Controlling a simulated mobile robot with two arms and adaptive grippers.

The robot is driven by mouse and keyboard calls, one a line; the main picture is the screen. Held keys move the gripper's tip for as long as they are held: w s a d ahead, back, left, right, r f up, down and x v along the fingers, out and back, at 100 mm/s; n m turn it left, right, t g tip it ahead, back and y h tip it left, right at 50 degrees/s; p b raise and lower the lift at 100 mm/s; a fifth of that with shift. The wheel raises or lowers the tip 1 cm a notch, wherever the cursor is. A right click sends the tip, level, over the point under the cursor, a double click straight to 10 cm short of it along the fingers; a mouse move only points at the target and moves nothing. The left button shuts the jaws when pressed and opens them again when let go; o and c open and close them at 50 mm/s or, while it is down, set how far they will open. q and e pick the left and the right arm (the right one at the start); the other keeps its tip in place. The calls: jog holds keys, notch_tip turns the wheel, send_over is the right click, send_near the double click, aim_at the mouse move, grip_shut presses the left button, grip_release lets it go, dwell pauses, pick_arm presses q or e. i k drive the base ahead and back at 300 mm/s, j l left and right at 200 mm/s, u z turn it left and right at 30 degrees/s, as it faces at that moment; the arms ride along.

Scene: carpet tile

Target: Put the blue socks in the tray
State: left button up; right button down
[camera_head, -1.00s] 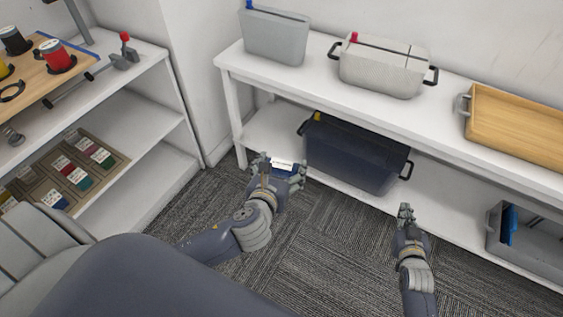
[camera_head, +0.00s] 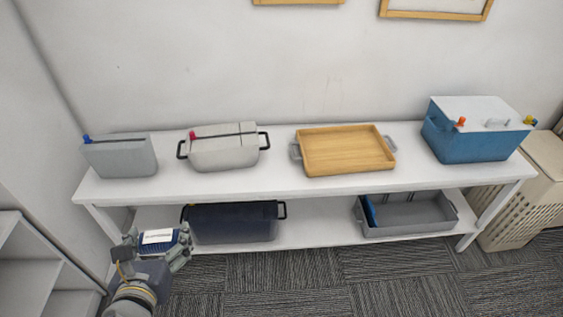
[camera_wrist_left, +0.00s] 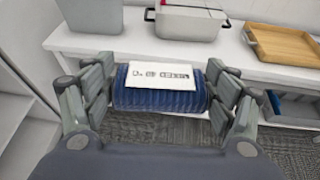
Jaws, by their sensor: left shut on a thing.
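My left gripper (camera_head: 155,248) is shut on the blue socks (camera_head: 176,241), a folded dark blue bundle with a white paper label. It holds them in the air in front of the bench's left end. In the left wrist view, the socks (camera_wrist_left: 160,98) sit between both fingers of the gripper (camera_wrist_left: 160,105), label facing up. The wooden tray (camera_head: 347,153), with grey handles, lies on the bench top and looks empty. It also shows in the left wrist view (camera_wrist_left: 285,46), at upper right. The socks are apart from the tray, to its lower left. My right gripper is not in view.
The white bench (camera_head: 250,183) also bears a grey bin (camera_head: 122,157), a pale handled box (camera_head: 224,152) and a blue cooler (camera_head: 474,135). Its lower shelf holds a dark box (camera_head: 233,224) and a grey open bin (camera_head: 408,216). A beige crate (camera_head: 515,215) stands right. Carpet in front is clear.

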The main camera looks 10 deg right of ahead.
aim_at(340, 145)
jog(key=i+l, duration=0.2)
jog(key=l, duration=0.2)
jog(key=i+l, duration=0.2)
jog(key=l, duration=0.2)
jog(key=i+l, duration=0.2)
jog(key=l, duration=0.2)
jog(key=i+l, duration=0.2)
jog(key=l, duration=0.2)
jog(key=i+l, duration=0.2)
jog(key=l, duration=0.2)
jog(key=i+l+z, duration=0.1)
jog(key=l, duration=0.35)
jog(key=i, duration=0.1)
